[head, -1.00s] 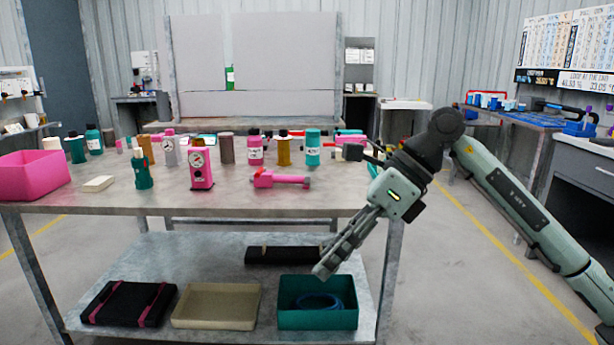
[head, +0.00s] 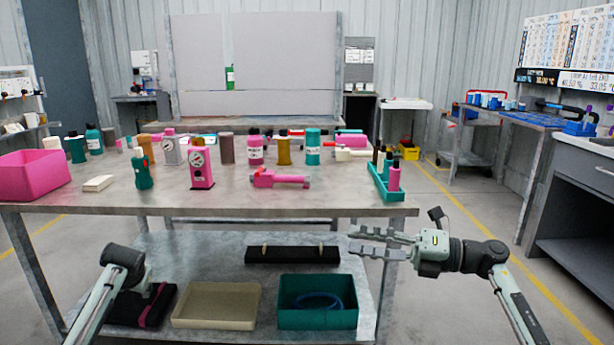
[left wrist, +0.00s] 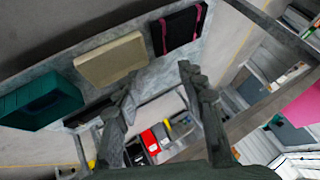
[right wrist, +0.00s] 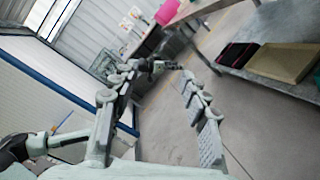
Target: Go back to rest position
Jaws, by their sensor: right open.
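My right gripper (head: 356,243) is held level in front of the table's right front corner, below the tabletop and pointing left. Its jaws are open and empty.
The worktable (head: 330,205) holds bottles, a pink bin (head: 33,173), pump parts and a teal tray (head: 385,195) at its right end. The lower shelf (head: 215,262) carries a beige tray (head: 215,318), a teal bin (head: 318,318) and black cases. Floor right of the table is clear.

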